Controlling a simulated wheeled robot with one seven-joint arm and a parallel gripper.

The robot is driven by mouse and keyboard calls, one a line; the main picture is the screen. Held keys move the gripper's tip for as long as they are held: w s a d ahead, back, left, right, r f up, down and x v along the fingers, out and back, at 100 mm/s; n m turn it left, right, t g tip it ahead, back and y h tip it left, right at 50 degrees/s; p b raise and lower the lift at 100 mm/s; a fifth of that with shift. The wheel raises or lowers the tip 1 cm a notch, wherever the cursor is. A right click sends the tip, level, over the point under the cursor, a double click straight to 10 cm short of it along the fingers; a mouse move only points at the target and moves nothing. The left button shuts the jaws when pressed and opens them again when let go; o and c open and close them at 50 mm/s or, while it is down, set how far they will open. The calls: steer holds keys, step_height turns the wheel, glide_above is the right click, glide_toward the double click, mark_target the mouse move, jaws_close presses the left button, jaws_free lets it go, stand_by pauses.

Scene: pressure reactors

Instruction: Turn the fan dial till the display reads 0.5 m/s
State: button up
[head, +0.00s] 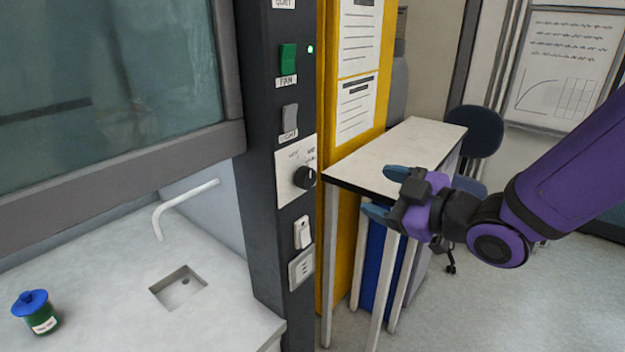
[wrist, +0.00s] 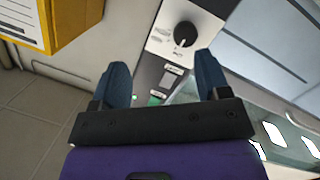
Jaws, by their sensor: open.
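The fan dial (head: 304,177) is a round black knob on a white plate on the dark control column of the fume hood. In the wrist view the dial (wrist: 185,34) has a light pointer line and lies ahead, beyond the fingertips. Above it in the head view are a green FAN switch (head: 288,58) with a lit green lamp and a grey switch (head: 290,118). My gripper (head: 380,192) is open and empty, to the right of the dial and apart from it. Its two blue fingers (wrist: 162,82) show in the wrist view. I see no legible display reading.
A white-topped table (head: 400,155) stands behind my gripper, with a blue bin (head: 379,265) under it. A yellow cabinet (head: 343,225) is beside the column. A sink (head: 178,287), a tap (head: 185,205) and a blue-lidded jar (head: 36,312) are at left.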

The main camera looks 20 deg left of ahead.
mark_target(310, 179)
steer(key=a+y, duration=0.1)
steer(key=a, duration=0.3)
steer(key=w+a+n+g, duration=0.1)
steer(key=a, duration=0.3)
steer(key=a+y, duration=0.1)
steer(key=a, duration=0.4)
steer(key=shift+w+f+n+g+y, duration=0.2)
steer(key=shift+w+n+g+y, duration=0.1)
steer(key=shift+w, duration=0.05)
steer(key=c, duration=0.9)
